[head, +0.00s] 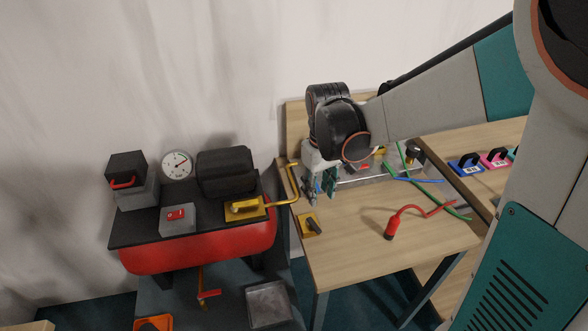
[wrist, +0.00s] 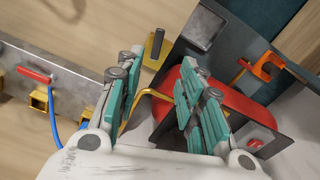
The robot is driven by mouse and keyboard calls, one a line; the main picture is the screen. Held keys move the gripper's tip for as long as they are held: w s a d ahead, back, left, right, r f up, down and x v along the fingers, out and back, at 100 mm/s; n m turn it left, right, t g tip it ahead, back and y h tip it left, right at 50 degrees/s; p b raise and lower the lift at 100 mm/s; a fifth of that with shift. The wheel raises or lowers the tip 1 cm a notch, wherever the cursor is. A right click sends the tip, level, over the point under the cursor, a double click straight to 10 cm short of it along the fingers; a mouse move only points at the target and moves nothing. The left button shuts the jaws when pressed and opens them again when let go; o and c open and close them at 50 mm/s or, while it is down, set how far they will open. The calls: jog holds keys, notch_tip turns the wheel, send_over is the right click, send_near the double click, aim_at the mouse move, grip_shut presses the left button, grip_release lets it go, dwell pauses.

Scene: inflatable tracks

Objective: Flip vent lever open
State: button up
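My gripper (head: 320,187) has teal-padded fingers and hangs above the left part of the wooden table. In the wrist view my gripper (wrist: 164,80) is open, with nothing held between its fingers. A small dark lever on a yellow plate (head: 309,225) sits on the table below and left of the gripper; the plate and lever (wrist: 155,48) also show beyond the fingers. A red lever (wrist: 36,76) sits on a grey metal manifold (wrist: 75,92), left of the fingers and apart from them. I cannot tell which lever is the vent lever.
A red compressor (head: 200,250) with a black top, gauge (head: 177,164) and red switch stands left. A yellow pipe (head: 285,202) reaches from it towards the table. A red-ended hose (head: 390,228) lies on the table. The table's front is mostly clear.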

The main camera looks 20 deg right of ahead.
aim_at(316, 227)
notch_tip(316, 227, down, 14)
jog(key=b, duration=0.5)
jog(key=shift+w+d+f, duration=0.1)
jog(key=shift+f, duration=0.05)
grip_shut()
